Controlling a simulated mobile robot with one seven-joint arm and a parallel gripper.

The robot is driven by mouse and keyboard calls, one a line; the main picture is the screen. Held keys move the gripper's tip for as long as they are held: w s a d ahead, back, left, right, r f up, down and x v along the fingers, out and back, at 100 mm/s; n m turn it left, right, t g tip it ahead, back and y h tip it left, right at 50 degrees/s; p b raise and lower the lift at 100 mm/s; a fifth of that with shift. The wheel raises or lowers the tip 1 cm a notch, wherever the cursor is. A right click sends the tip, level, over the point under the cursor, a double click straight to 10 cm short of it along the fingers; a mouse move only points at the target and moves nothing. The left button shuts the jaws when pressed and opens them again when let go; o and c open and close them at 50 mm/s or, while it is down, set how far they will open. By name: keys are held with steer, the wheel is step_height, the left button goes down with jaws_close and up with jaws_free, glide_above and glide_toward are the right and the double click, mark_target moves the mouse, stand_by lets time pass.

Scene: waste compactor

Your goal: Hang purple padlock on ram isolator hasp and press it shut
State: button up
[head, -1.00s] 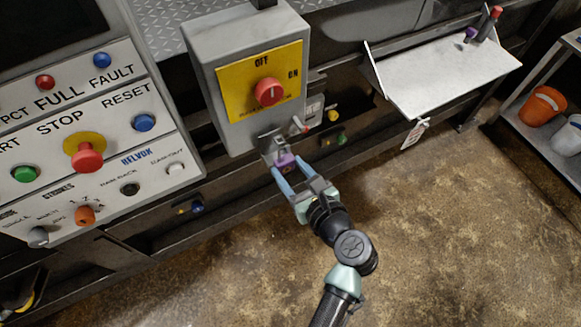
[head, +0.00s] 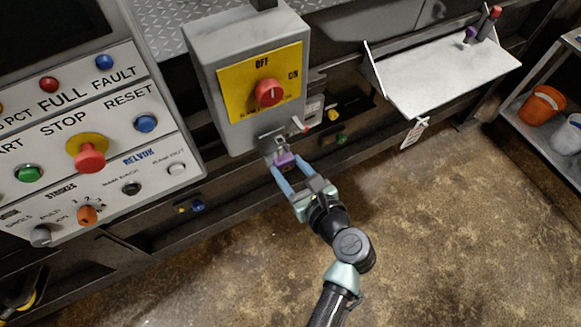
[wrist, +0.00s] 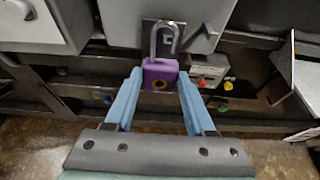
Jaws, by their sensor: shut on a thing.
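The purple padlock (wrist: 160,76) is between the blue fingers of my gripper (wrist: 160,84) in the wrist view, body upright. Its grey shackle (wrist: 163,38) points up and looks open, with one leg clear of the body. In the head view the padlock (head: 286,160) is just under the isolator box, with my gripper (head: 284,166) shut on it from below. The hasp (head: 273,143) is a grey metal plate at the foot of the box. The shackle overlaps the hasp; I cannot tell whether it passes through the hole. The isolator switch (head: 270,93) is red on a yellow plate.
A control panel (head: 120,135) with several buttons stands at the left. A grey shelf (head: 445,75) juts out at the right, with a tag (head: 414,134) below it. An orange bucket (head: 541,104) is on a rack at far right. The floor in front is clear.

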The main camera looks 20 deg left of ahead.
steer(key=shift+w+a, duration=1.25)
steer(key=shift+a, duration=0.3)
stand_by(0.4)
steer(key=shift+f, duration=0.2)
stand_by(0.5)
steer(key=o, duration=1.3)
steer(key=shift+c, duration=0.5)
steer(key=shift+s+d+p, duration=0.1)
steer(key=shift+p, duration=0.25)
steer(key=shift+s+d+r+p, duration=0.35)
steer(key=shift+d+p, duration=0.1)
steer(key=shift+p, duration=0.1)
steer(key=shift+p+v, duration=1.65)
steer(key=shift+v, duration=1.15)
steer(key=shift+f, duration=0.1)
